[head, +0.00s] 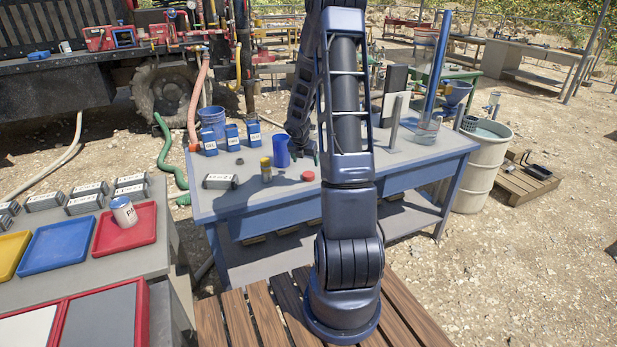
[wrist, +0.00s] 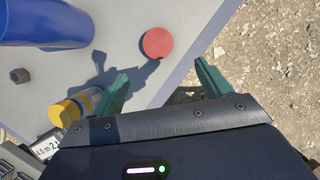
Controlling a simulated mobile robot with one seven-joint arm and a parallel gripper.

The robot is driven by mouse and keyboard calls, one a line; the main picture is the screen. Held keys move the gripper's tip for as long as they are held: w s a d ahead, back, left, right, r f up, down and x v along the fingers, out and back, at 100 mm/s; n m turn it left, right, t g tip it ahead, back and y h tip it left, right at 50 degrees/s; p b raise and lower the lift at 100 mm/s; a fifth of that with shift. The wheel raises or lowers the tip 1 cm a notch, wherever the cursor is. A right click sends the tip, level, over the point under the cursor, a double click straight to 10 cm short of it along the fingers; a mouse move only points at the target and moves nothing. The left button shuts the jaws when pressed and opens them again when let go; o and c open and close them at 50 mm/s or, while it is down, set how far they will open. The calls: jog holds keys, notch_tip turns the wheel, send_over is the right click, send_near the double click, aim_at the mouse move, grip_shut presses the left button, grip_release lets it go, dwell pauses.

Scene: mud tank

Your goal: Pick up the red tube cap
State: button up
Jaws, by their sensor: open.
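The red tube cap (head: 307,176) is a small flat disc on the blue-framed table's grey top, near its front edge. In the wrist view the cap (wrist: 157,43) lies beyond and between my two green fingertips, apart from both. My gripper (wrist: 157,82) is open and empty. In the head view my gripper (head: 307,152) is partly hidden by my arm, above the table behind the cap.
A blue cup (head: 281,151) and a yellow-topped vial (head: 266,170) stand left of the cap; the vial (wrist: 68,110) shows close to my left finger in the wrist view. A grey labelled block (head: 220,181) lies farther left. The table top (head: 240,205) is bare in front.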

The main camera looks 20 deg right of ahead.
aim_at(308, 174)
jog(key=x, duration=0.5)
jog(key=shift+a, duration=0.1)
jog(key=shift+w+x, duration=0.1)
jog(key=shift+x, duration=1.35)
jog(key=shift+w+x, duration=0.15)
jog(key=shift+x, duration=1.3)
jog(key=shift+r, duration=0.15)
jog(key=c, duration=1.1)
